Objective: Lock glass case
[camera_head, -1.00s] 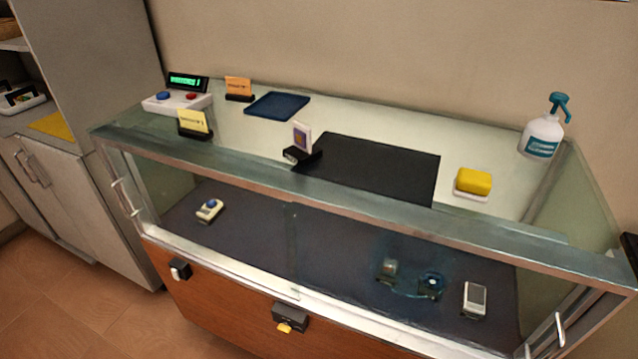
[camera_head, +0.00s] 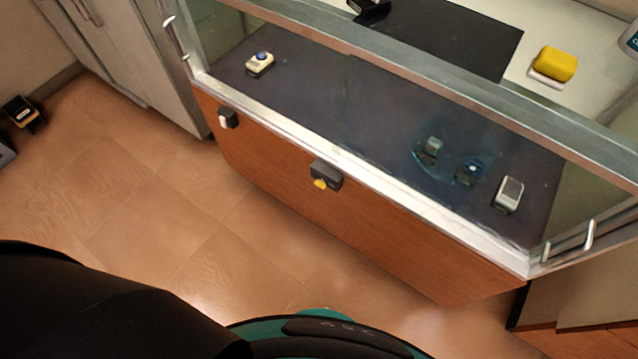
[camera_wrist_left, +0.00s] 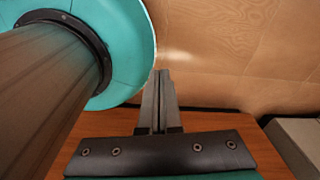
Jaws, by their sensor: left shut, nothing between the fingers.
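The glass case (camera_head: 435,215) stands across the head view, with a metal frame, clear front glass and a brown wooden lower front (camera_head: 300,200). A black lock block with a yellow piece (camera_head: 324,176) sits at the middle of the wooden front, just under the metal rail. A smaller black fitting with a white part (camera_head: 227,119) is on the front's left end. My left gripper (camera_wrist_left: 159,75) shows in the left wrist view, shut and empty, apart from any object. The left gripper is not visible in the head view. My right gripper is in neither view.
Handles (camera_head: 588,235) stick out at the case's right end, and a handle (camera_head: 172,32) at its left end. A yellow sponge (camera_head: 555,64) lies on top. Several small devices are inside. Tiled floor (camera_head: 150,210) in front is clear; a grey cabinet (camera_head: 140,60) stands left.

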